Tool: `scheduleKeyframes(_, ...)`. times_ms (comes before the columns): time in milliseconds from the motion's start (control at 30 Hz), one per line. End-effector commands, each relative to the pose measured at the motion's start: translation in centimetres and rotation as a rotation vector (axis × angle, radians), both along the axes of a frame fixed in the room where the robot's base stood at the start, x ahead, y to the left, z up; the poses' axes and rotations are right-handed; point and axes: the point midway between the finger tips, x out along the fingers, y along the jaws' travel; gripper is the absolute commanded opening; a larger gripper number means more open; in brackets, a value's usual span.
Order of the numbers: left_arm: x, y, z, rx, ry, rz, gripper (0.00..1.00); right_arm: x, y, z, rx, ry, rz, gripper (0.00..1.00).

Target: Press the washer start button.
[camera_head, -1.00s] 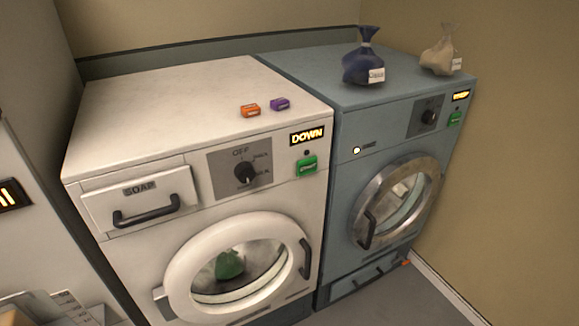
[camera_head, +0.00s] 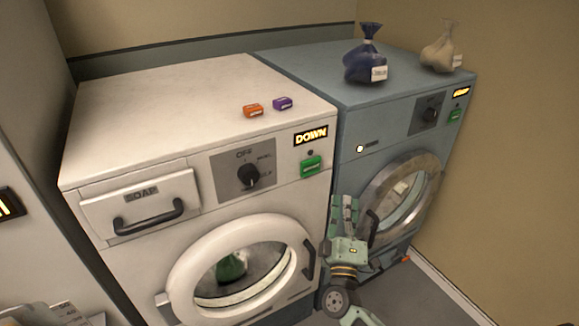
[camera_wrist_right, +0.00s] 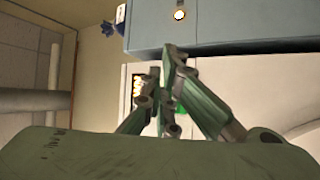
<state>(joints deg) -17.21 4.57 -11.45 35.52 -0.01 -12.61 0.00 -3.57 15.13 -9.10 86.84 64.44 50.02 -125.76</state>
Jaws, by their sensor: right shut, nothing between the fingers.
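The white washer (camera_head: 130,110) stands left of a blue-grey machine. Its green start button (camera_head: 310,166) is at the right of its front panel, below a lit "DOWN" display (camera_head: 311,136). A dark dial (camera_head: 249,175) is left of the button, and a green item shows behind the closed round door (camera_head: 180,275). My right gripper (camera_head: 345,203) is shut and empty, below and right of the button and apart from it. In the right wrist view, the gripper (camera_wrist_right: 170,62) points toward the machines, and its fingers partly cover the lit display (camera_wrist_right: 137,86).
The blue-grey machine (camera_head: 390,100) holds a dark blue bag (camera_head: 366,62) and a beige bag (camera_head: 440,52) on top. Orange (camera_head: 253,110) and purple (camera_head: 282,103) small boxes lie on the washer. A soap drawer handle (camera_head: 148,217) and door handle (camera_head: 308,259) stick out.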

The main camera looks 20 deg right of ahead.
Motion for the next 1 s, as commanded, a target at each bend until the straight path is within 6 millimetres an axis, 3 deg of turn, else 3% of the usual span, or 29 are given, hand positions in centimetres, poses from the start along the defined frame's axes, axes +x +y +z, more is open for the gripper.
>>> scheduleKeyframes(100,0.0,0.0,0.0,0.0,0.0,0.0,0.52,-0.4,-0.8,1.8,-0.023,-0.018,-0.056,0.0)
scheduleKeyframes(200,0.0,0.0,0.0,0.0,0.0,0.0,0.52,-0.5,-1.1,2.3,-0.029,-0.021,-0.076,0.0)
scheduleKeyframes(600,0.0,0.0,-0.3,0.0,0.0,0.0,0.52,-0.2,-1.1,2.2,-0.031,-0.021,-0.077,0.0)
scheduleKeyframes(1000,0.0,0.0,-4.3,0.0,-0.001,0.0,0.52,4.7,-0.7,1.7,-0.03,-0.024,-0.074,0.0)
